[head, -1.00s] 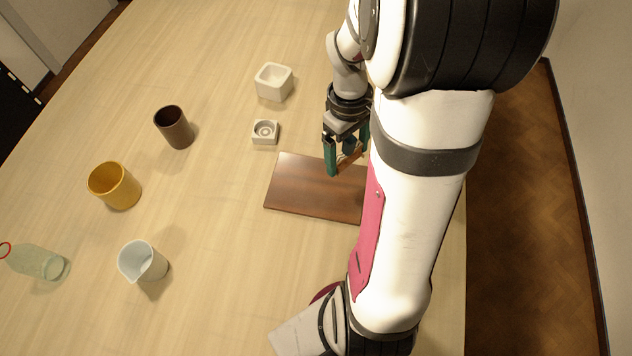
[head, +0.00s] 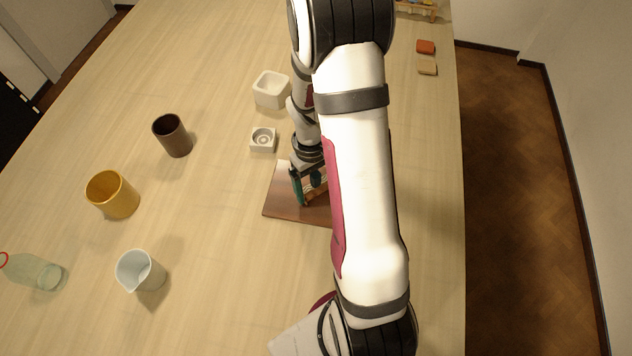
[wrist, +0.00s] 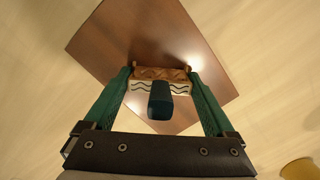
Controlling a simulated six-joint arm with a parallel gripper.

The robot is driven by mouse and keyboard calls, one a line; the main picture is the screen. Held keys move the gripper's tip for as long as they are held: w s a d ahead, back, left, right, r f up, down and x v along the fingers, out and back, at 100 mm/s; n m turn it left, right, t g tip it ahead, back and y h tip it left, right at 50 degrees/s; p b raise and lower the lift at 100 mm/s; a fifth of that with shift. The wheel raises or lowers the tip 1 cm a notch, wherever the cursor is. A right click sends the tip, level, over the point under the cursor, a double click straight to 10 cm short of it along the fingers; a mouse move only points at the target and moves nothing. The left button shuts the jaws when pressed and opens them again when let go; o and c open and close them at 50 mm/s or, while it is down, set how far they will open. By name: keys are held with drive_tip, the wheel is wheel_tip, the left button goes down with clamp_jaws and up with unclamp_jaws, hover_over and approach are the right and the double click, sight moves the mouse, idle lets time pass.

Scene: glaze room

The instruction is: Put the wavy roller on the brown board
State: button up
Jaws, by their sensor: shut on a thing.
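The brown board (head: 283,206) lies flat on the table; my arm covers its right part in the head view. It also fills the upper middle of the wrist view (wrist: 150,35). My gripper (head: 307,194) is over the board. Its green fingers close on the wavy roller (wrist: 174,74), which lies crosswise between them in the wrist view. The roller has a brown patterned band, a cream band with dark wavy lines, and a dark teal part pointing toward the camera. In the head view the roller is mostly hidden. I cannot tell whether it touches the board.
A small white square dish (head: 262,140) and a white square pot (head: 271,90) stand just behind the board. Red (head: 425,47) and tan (head: 427,69) blocks lie far right.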

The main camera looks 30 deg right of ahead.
drive_tip(key=shift+f, duration=0.2)
drive_tip(key=shift+f, duration=0.15)
drive_tip(key=c, duration=0.3)
drive_tip(key=shift+f, duration=0.3)
clamp_jaws()
drive_tip(key=o, duration=1.4)
unclamp_jaws()
drive_tip(key=shift+s, duration=0.1)
drive_tip(key=r, duration=0.9)
drive_tip(key=w+r, duration=0.1)
drive_tip(key=r, duration=0.4)
drive_tip(key=shift+a, duration=0.4)
drive_tip(key=s+a+r+m+y, duration=0.1)
drive_tip(key=s+a+r+m, duration=0.1)
drive_tip(key=s+a, duration=0.5)
drive_tip(key=s+a+r+m+t, duration=0.1)
drive_tip(key=s+a+r+m, duration=0.2)
drive_tip(key=s+a+r, duration=0.2)
drive_tip(key=s+a, duration=0.2)
drive_tip(key=s, duration=0.2)
drive_tip(key=shift+s+a+m+y, duration=0.15)
drive_tip(key=shift+s+m+y, duration=0.15)
drive_tip(key=shift+y, duration=0.1)
